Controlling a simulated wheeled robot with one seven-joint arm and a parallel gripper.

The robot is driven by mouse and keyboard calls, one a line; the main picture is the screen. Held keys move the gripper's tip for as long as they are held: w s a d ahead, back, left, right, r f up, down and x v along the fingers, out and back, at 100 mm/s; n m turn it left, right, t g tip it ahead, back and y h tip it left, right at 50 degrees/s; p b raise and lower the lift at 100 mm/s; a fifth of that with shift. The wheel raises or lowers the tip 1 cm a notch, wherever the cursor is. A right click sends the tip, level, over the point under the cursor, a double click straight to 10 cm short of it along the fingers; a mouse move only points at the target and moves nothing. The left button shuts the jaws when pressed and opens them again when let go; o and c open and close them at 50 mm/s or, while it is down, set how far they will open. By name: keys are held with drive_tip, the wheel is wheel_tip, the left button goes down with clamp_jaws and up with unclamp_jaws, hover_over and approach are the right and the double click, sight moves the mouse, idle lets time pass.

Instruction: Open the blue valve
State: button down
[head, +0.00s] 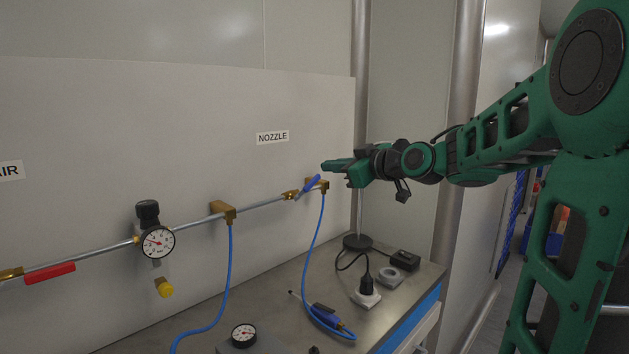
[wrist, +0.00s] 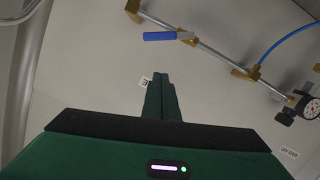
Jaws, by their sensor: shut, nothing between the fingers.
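The blue valve handle (head: 311,184) sits on the brass valve at the right end of the metal pipe, below the NOZZLE label. In the head view it slants up to the right, at an angle to the pipe. It also shows in the wrist view as a blue bar (wrist: 160,36) near the top. My gripper (head: 324,166) is shut and empty, its fingertips close to the upper right of the handle in the head view. In the wrist view the closed fingers (wrist: 155,80) point at the panel, with the handle beyond the tips. I see a gap between them.
A red handle (head: 50,274) is on the pipe at the left, with a pressure gauge (head: 158,242) beside it. Blue hoses hang from brass fittings. The bench (head: 270,300) below holds a blue-handled tool, a plug and a gauge. A vertical pole (head: 360,120) stands behind my gripper.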

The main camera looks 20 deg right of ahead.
drive_tip(key=s+n, duration=0.1)
drive_tip(key=n, duration=0.1)
hover_over(316, 183)
drive_tip(key=s+a, duration=0.3)
drive_tip(key=s, duration=0.1)
drive_tip(key=f, duration=0.1)
drive_tip(key=shift+w+d+f, duration=0.2)
drive_tip(key=shift+d+f, duration=0.1)
drive_tip(key=shift+f, duration=0.35)
drive_tip(key=shift+w+d+f, duration=0.2)
drive_tip(key=shift+d+f, duration=0.1)
drive_tip(key=shift+f, duration=0.35)
drive_tip(key=shift+w+d+f, duration=0.2)
drive_tip(key=shift+d+f, duration=0.1)
drive_tip(key=shift+f, duration=0.35)
drive_tip(key=shift+d, duration=0.1)
drive_tip(key=m, duration=0.1)
drive_tip(key=d+f+m, duration=0.1)
drive_tip(key=shift+w+d+f+m+g+y, duration=0.15)
drive_tip(key=shift+w+f+m+g+y, duration=0.15)
drive_tip(key=shift+m+g, duration=0.1)
drive_tip(key=shift+d+f+m, duration=0.15)
drive_tip(key=shift+f+m, duration=0.2)
drive_tip(key=shift+m, duration=0.15)
drive_tip(key=shift+w+d+f, duration=0.1)
drive_tip(key=shift+d+f, duration=0.05)
drive_tip(key=shift+f, duration=0.3)
